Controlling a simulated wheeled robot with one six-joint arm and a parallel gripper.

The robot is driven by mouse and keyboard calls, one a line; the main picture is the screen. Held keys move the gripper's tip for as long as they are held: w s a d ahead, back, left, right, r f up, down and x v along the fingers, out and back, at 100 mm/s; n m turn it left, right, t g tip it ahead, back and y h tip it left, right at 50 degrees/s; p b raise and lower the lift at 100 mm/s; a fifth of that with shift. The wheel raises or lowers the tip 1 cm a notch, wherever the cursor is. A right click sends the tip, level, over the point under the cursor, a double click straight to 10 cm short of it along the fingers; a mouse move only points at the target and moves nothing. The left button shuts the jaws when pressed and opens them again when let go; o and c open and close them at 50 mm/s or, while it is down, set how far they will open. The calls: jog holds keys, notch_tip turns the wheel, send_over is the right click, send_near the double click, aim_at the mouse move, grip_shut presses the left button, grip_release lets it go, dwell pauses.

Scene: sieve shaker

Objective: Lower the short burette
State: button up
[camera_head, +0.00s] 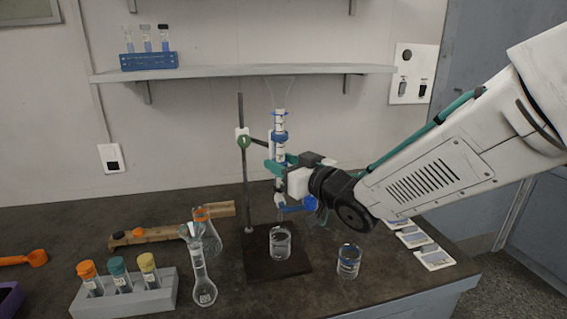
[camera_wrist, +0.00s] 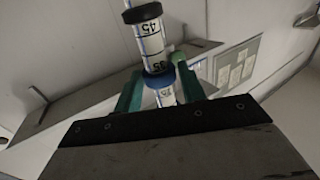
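The burette (camera_head: 279,155) stands upright in the head view, a white graduated tube with blue collars, a clear flared top and a blue tap low down. It is beside the metal stand rod (camera_head: 246,205), at the clamp (camera_head: 243,139). My gripper (camera_head: 279,165) is at the tube's middle, below the clamp. In the wrist view, my green fingers (camera_wrist: 162,88) lie on either side of the burette (camera_wrist: 153,45), near a blue collar. Whether they press on the tube cannot be made out. A glass beaker (camera_head: 280,244) stands on the dark base, below the tap.
A second beaker (camera_head: 348,262) stands right of the base. Flasks (camera_head: 201,268), a grey rack of capped vials (camera_head: 127,295) and a wooden block (camera_head: 170,230) are to the left. A wall shelf (camera_head: 240,73) runs behind the burette's top. Cards lie at the right edge.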

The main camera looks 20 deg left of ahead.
jog(key=s+d+r, duration=0.5)
jog(key=d+r, duration=0.2)
jog(key=d, duration=0.2)
jog(key=shift+s+d, duration=0.2)
jog(key=shift+s, duration=0.15)
dwell(0.5)
jog(key=shift+r, duration=0.1)
